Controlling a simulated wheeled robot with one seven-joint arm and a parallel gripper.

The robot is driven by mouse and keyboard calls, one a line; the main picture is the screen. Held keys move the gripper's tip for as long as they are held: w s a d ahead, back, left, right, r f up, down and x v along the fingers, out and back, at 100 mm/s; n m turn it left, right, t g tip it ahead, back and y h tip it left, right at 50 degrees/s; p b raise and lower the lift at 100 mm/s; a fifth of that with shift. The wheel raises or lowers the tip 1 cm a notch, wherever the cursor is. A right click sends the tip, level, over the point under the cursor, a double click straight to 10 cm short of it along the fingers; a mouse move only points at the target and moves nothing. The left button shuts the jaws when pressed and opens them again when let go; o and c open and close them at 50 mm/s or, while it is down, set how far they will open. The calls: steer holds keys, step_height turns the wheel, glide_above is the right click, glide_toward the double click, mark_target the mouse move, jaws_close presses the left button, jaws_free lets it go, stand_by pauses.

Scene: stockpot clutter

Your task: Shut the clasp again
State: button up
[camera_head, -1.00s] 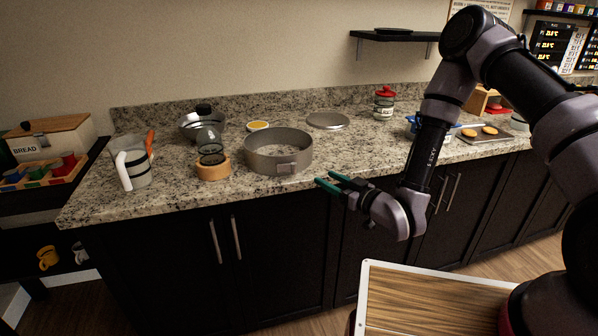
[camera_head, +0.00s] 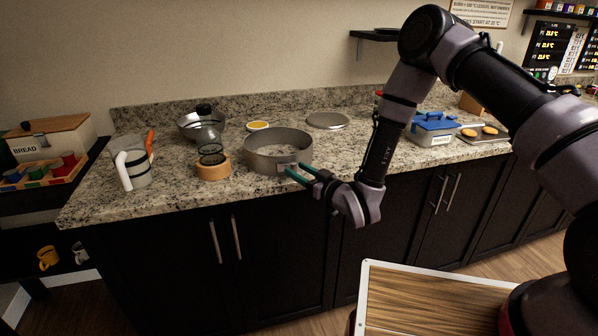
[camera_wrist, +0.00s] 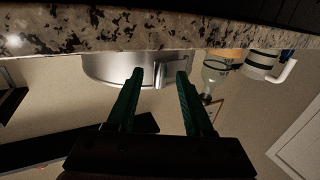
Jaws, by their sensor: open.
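The grey metal ring (camera_head: 262,163) of a springform pan stands on the granite counter. Its clasp (camera_head: 283,169) is on the front wall, partly hidden by my fingertips in the head view. My gripper (camera_head: 297,170), with green fingers, is open and empty at the ring's front right. In the wrist view, which is upside down, the ring's wall (camera_wrist: 110,68) lies ahead. The clasp (camera_wrist: 160,74) shows between my two fingertips (camera_wrist: 159,75). I cannot tell whether the lever is fully open or whether the fingers touch it.
Left of the ring, a glass jar stands on a wooden block (camera_head: 214,171), with a measuring jug (camera_head: 134,165) farther left. A round metal disc (camera_head: 327,120) lies behind. A blue-lidded box (camera_head: 433,130) and a tray of biscuits (camera_head: 484,134) are right. The counter front right of the ring is free.

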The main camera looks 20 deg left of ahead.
steer(key=shift+c, duration=0.4)
jaws_close()
steer(key=shift+w+n+g+y, duration=0.4)
steer(key=shift+n+g, duration=0.2)
steer(key=shift+g, duration=0.2)
steer(key=shift+o, duration=0.4)
jaws_free()
steer(key=v, duration=1)
steer(key=shift+s+d, duration=0.15)
steer(key=shift+d, duration=0.2)
